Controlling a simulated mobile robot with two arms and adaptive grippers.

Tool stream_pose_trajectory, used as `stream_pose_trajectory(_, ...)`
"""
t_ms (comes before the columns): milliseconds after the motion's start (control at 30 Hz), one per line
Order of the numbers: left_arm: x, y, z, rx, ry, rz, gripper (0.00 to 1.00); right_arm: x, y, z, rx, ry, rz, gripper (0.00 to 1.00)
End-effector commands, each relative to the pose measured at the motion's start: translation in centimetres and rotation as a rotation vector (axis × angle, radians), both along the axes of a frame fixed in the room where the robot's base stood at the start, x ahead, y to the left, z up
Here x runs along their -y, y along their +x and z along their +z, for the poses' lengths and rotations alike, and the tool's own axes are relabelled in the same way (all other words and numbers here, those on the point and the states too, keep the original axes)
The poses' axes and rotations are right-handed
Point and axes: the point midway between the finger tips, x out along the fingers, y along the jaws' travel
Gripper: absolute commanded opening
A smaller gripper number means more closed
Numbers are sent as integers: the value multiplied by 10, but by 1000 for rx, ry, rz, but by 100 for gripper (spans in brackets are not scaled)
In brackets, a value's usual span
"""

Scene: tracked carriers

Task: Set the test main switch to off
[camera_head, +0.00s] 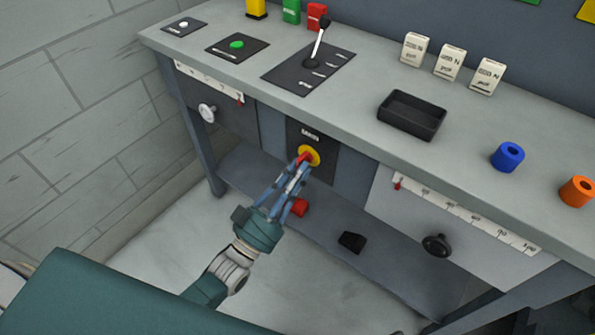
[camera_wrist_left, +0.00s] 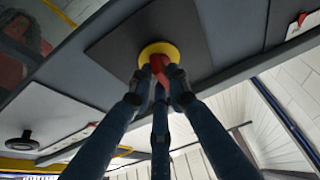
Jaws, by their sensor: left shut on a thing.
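The main switch is a red handle on a yellow disc (camera_head: 314,154), set in a dark panel marked MAIN (camera_head: 310,135) on the front of the bench. In the left wrist view its yellow disc (camera_wrist_left: 150,49) and red handle (camera_wrist_left: 160,67) show ahead of the fingers. My left gripper (camera_head: 300,164) is shut on the red handle, its fingers reaching up to it from below left. The fingers also show in the left wrist view (camera_wrist_left: 159,80) around the handle. They partly hide the handle, and I cannot read an on or off mark. My right gripper is not in view.
The bench top (camera_head: 340,115) overhangs the panel. A lever (camera_head: 317,45), a black tray (camera_head: 411,114) and blue (camera_head: 508,156) and orange (camera_head: 577,191) rings stand on it. A white knob (camera_head: 208,112) and a black knob (camera_head: 437,245) flank the switch. Red (camera_head: 300,207) and black (camera_head: 352,242) pieces lie below.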

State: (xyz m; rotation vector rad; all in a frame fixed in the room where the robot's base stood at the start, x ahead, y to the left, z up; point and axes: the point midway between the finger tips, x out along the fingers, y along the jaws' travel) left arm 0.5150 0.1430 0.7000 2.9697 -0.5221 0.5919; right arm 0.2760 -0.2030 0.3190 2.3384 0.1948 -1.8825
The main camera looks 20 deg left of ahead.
Motion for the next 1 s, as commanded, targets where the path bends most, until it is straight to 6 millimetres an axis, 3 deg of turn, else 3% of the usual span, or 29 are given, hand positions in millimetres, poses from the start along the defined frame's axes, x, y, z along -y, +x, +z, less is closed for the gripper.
stream_pose_trajectory(33, 0, -1, -3, -7, 2, -1, 20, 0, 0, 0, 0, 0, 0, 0)
stream_pose_trajectory(100, 0, 0, -3, -6, 2, -1, 34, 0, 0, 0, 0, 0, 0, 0)
stream_pose_trajectory(133, 0, 0, -3, -6, 2, -1, 35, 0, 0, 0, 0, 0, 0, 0)
stream_pose_trajectory(533, -3, -8, -5, -4, 3, 0, 35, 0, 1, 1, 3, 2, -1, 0)
stream_pose_trajectory(1000, -31, -87, -41, -7, 4, -1, 35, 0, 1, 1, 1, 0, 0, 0)
